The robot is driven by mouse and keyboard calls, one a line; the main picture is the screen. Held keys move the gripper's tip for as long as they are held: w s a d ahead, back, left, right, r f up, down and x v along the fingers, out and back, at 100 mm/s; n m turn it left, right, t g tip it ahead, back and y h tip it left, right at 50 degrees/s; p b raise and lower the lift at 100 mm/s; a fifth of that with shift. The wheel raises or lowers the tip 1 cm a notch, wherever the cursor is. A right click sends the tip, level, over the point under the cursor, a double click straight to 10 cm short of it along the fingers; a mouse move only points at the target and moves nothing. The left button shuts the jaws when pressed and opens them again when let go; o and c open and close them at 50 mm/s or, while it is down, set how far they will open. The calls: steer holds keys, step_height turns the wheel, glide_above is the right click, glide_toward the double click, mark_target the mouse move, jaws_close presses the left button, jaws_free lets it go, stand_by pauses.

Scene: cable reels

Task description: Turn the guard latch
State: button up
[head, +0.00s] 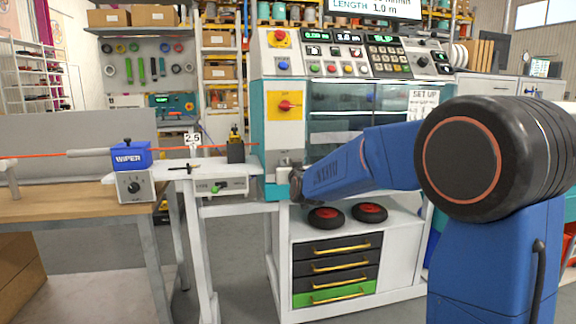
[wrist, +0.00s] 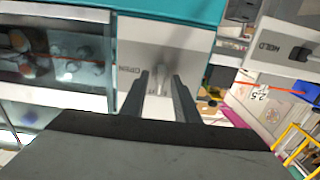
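The guard latch (wrist: 158,57) is a small silver lever on a light grey plate marked "OPEN", seen in the wrist view. My gripper (wrist: 161,77) is open, with one dark finger on each side of the lever. Gaps show between the fingers and the lever, and I cannot tell whether either touches it. In the head view my gripper (head: 291,180) is small and partly hidden by my arm at the lower front of the teal machine (head: 270,150). The latch cannot be made out clearly there. The guard's clear window (head: 338,103) appears closed.
A yellow panel with a red rotary switch (head: 286,105) sits above my gripper. To the left are the blue wiper box (head: 128,156), an orange cable (head: 60,154) and a small bench unit (head: 222,186). Two black-red wheels (head: 326,217) lie on the shelf below.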

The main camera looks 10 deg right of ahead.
jaws_close()
steer(key=shift+m, duration=0.3)
steer(key=m, duration=0.3)
steer(key=shift+d, duration=0.1)
steer(key=m, duration=1.4)
steer(key=shift+d+f, duration=0.15)
steer(key=shift+f, duration=0.1)
steer(key=shift+m, duration=0.3)
